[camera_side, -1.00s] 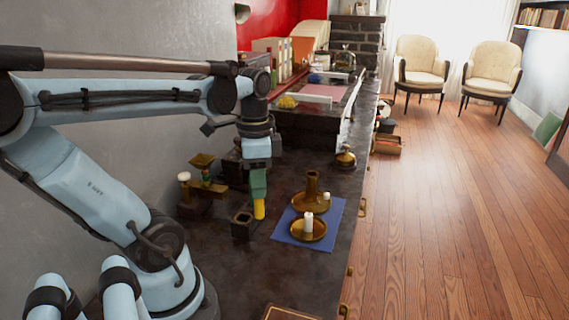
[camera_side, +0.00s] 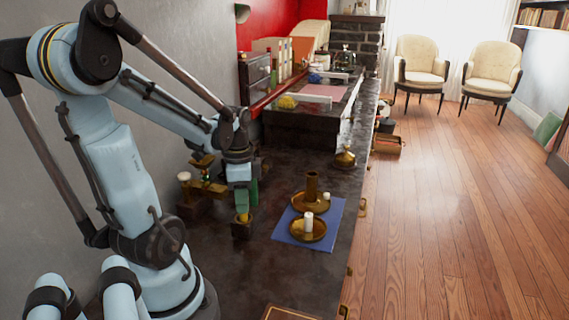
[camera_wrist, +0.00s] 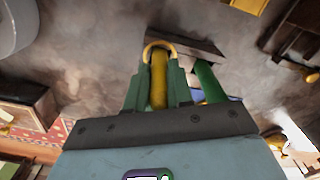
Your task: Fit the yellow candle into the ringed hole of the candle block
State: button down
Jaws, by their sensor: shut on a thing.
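The yellow candle (camera_side: 243,217) is upright between the green fingers of my gripper (camera_side: 242,203), which are shut on it. The candle block (camera_side: 242,232), a small dark block, stands directly below on the dark table. In the wrist view the candle (camera_wrist: 159,82) lies between the fingers (camera_wrist: 158,92), and its far end meets the gold ring (camera_wrist: 158,46) on the block (camera_wrist: 190,47). The ring's arc shows around that end. The hole itself is hidden by candle and fingers, so I cannot tell how deep the candle sits.
A blue mat (camera_side: 331,232) to the right bears brass candle holders (camera_side: 311,204) and a white candle (camera_side: 308,222). A dark stand with a white-topped post (camera_side: 184,177) is close on the left. A brass bell-like object (camera_side: 345,158) stands behind. Bare table lies in front.

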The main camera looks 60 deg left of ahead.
jog(key=shift+f, duration=0.2)
jog(key=c, duration=1)
grip_release()
notch_tip(320, 180, up, 12)
jog(key=shift+r, duration=0.1)
jog(key=shift+w+d, duration=0.1)
jog(key=w+d+f+n+t, duration=0.2)
jog(key=w+d+t, duration=0.1)
jog(key=d, duration=0.6)
jog(key=w+d+f+n+t, duration=0.1)
jog(key=w+d+f+t, duration=0.2)
jog(key=w+d, duration=0.3)
jog(key=d+t, duration=0.1)
jog(key=d, duration=0.1)
jog(key=shift+d+n, duration=0.35)
jog(key=shift+n, duration=0.05)
jog(key=shift+w, duration=0.1)
